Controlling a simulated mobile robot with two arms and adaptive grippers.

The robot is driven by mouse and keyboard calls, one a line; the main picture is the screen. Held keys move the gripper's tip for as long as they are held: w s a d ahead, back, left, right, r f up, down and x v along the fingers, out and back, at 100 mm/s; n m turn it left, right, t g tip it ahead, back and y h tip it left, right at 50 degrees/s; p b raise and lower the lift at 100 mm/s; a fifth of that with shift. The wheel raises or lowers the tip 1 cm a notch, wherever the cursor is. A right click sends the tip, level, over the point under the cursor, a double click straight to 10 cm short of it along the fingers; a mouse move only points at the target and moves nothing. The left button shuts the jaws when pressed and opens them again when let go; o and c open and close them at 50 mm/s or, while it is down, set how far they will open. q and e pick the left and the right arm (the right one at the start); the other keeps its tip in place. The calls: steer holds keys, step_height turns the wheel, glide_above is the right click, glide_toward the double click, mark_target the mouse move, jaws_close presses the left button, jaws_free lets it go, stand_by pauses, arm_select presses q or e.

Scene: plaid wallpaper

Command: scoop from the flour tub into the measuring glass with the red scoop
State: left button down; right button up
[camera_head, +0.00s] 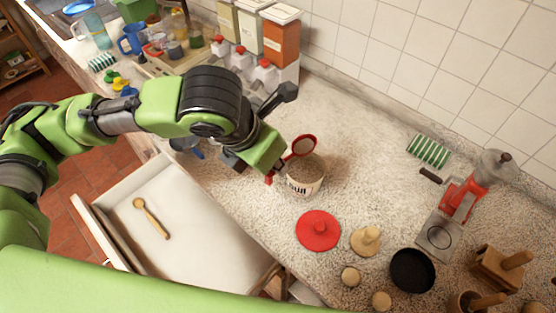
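The flour tub (304,186), white with dark lettering and greyish-brown contents, stands upright on the speckled counter. The red scoop (303,146) has its round bowl over the tub's far rim; whether it touches the contents I cannot tell. Its red handle slants down left to my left gripper (266,174), which appears shut on it beside the tub. The fingertips are partly hidden by the hand. My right gripper is not in view. I cannot surely pick out the measuring glass; a clear bluish vessel (96,32) stands at the far left, and a partly hidden item with blue lies behind my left arm.
A red lid (318,230) and a wooden press (366,240) lie in front of the tub. A black bowl (411,270) and a red grinder (462,198) stand at right. An open drawer (185,225) holds a wooden spoon (151,217). Counter behind the tub is clear.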

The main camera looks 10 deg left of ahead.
arm_select(q)
steer(key=shift+s+a+r, duration=0.1)
steer(key=shift+r, duration=0.15)
steer(key=shift+f, duration=0.1)
steer(key=s+a+f+m+g+y+b, duration=0.1)
steer(key=a+m, duration=0.5)
steer(key=m, duration=0.8)
steer(key=s+a+f+m+g+y+b, duration=0.1)
steer(key=s+a+f+m+g+b, duration=0.2)
steer(key=m, duration=1.2)
steer(key=a+f+g+b, duration=0.1)
steer(key=a+f+g, duration=0.1)
steer(key=a+g, duration=0.1)
steer(key=shift+s+a+f+g+y, duration=0.15)
steer(key=shift+s+a+g+y, duration=0.2)
steer(key=shift+g, duration=0.55)
